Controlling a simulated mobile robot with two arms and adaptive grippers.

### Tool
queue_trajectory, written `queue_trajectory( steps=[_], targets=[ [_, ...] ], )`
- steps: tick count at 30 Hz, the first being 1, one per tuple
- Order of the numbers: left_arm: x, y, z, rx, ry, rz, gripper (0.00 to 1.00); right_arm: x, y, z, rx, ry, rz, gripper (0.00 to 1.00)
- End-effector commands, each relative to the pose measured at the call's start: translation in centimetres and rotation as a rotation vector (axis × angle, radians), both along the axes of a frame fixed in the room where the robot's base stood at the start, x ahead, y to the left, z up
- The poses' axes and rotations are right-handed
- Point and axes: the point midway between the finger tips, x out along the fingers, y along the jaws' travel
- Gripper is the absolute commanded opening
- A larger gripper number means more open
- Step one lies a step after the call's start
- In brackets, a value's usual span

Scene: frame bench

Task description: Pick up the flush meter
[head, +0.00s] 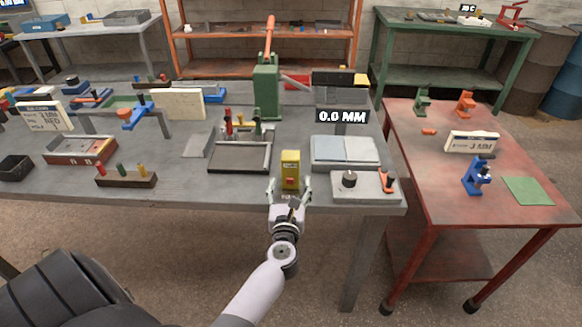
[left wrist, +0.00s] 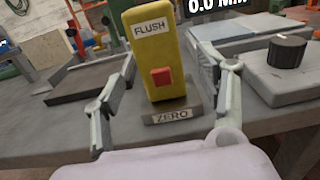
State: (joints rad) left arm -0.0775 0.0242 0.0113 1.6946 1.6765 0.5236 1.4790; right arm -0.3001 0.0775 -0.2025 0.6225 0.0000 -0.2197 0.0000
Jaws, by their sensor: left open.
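The flush meter (head: 290,170) is a small yellow upright block near the front edge of the grey bench. In the left wrist view the flush meter (left wrist: 152,50) shows a "FLUSH" label, a red button and a dark base marked "ZERO". My left gripper (head: 290,187) is open at the bench's front edge, with a finger on each side of the meter. In the left wrist view the left gripper (left wrist: 170,95) shows gaps between its fingers and the yellow body. My right gripper is not in view.
A grey plate with a black knob (head: 349,180) sits close to the right of the meter. A dark tray (head: 240,168) lies to its left. A "0.0 MM" display (head: 342,116) and a green press (head: 266,92) stand behind. A red cart (head: 420,190) is at right.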

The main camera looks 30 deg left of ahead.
Motion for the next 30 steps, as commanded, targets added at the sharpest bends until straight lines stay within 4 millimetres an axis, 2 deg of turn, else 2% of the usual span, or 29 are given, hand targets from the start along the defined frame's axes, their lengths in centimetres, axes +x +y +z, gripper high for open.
queue_trajectory(
  steps=[5,11,16,24,30],
  targets=[
    [0.9,0.6,0.2,0.001,0.0,0.0,0.67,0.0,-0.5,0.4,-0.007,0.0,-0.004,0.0],
    [3.4,2.0,0.9,0.004,0.0,0.0,0.67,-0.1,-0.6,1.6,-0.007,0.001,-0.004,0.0],
    [4.8,2.8,0.5,0.002,0.001,-0.001,0.67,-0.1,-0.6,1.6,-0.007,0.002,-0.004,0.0],
    [5.0,3.0,0.3,0.001,0.002,0.0,0.67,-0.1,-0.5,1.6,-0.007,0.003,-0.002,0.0],
    [5.0,2.9,0.4,0.001,0.002,0.0,0.53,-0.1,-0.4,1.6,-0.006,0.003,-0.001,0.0]
  ],
)
